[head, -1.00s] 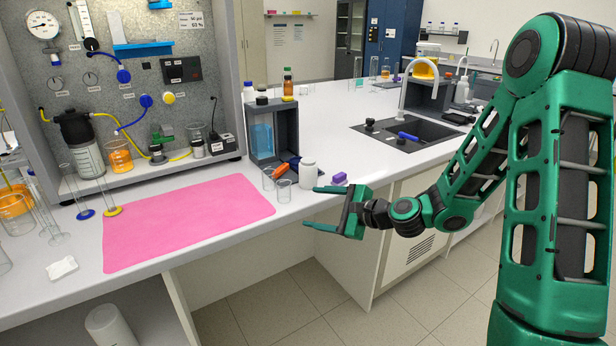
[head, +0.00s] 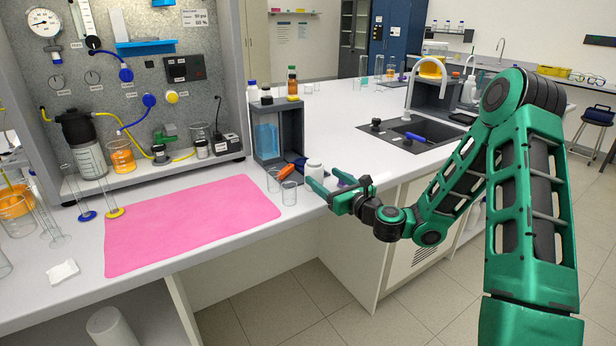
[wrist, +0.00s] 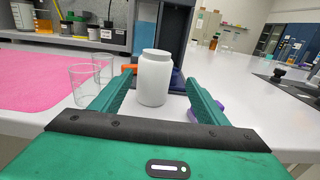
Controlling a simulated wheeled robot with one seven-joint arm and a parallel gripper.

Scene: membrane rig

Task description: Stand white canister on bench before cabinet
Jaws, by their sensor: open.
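The white canister (wrist: 154,82) stands upright on the white bench (head: 345,120), near the bench's front edge. It also shows in the head view (head: 314,171), partly hidden by my gripper. My gripper (head: 318,190) is open and level, with a finger on each side of the canister; in the wrist view the fingertips (wrist: 155,84) flank it with small gaps visible. The cabinet is probably the dark open-fronted box (head: 278,135) behind the canister, holding a blue-filled vessel.
Two clear beakers (wrist: 85,80) stand just left of the canister. An orange item (head: 287,171) and a purple block (head: 345,181) lie close by. A pink mat (head: 190,225) covers the bench to the left. A sink (head: 415,132) is at right.

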